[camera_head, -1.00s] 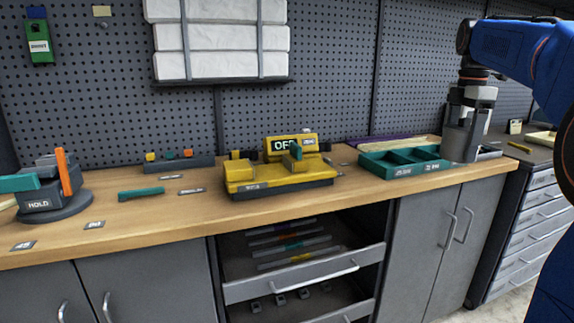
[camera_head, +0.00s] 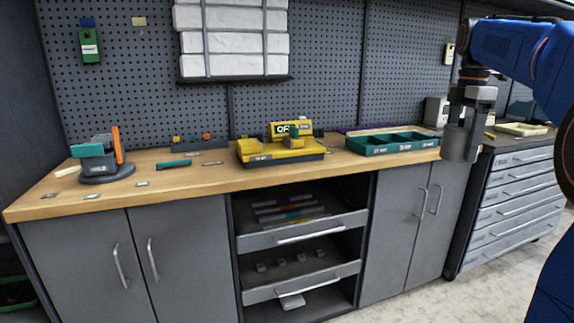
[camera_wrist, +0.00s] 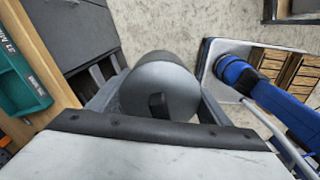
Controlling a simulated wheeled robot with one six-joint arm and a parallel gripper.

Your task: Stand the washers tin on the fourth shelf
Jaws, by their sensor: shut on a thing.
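My gripper (camera_head: 470,104) points down at the right of the head view and is shut on a grey round tin (camera_head: 460,142). The tin hangs upright in front of the bench's right end. The wrist view shows the tin's round lid (camera_wrist: 175,80) with a dark knob, between the two fingers. No label on the tin is readable, so I cannot tell whether it is the washers tin. No numbered shelf, and no fourth shelf that I can identify, is in view.
A wooden workbench (camera_head: 210,183) carries a yellow machine (camera_head: 282,150), a teal tray (camera_head: 392,143) and a clamp-like device (camera_head: 104,165). Two pulled-out drawers (camera_head: 303,232) stick out below. A grey drawer cabinet (camera_head: 508,205) stands at the right. Open floor (camera_head: 425,292) lies in front.

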